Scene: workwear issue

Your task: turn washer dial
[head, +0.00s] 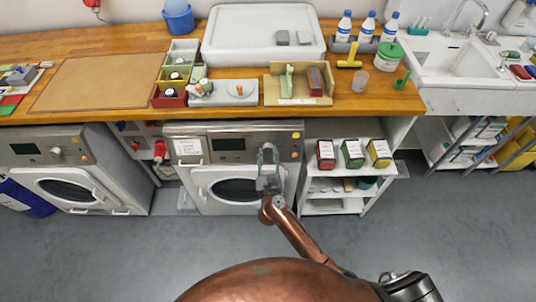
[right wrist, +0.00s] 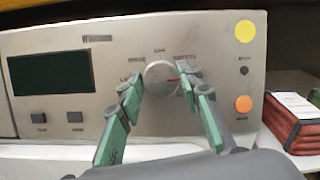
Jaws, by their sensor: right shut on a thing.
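The middle washer (head: 207,174) stands under the wooden counter, with a dark display (right wrist: 50,72), a round door and a control panel. Its round silver dial (right wrist: 160,75) is in the middle of the panel in the right wrist view. In the head view the right gripper (head: 268,150) reaches up to the panel and hides most of the dial. My left gripper is not in view.
A yellow round sticker (right wrist: 245,31) and an orange button (right wrist: 243,104) are right of the dial. A shelf (head: 335,208) with several boxes stands close on the right. A second washer (head: 70,185) is at left. The counter edge (head: 130,116) overhangs the panel.

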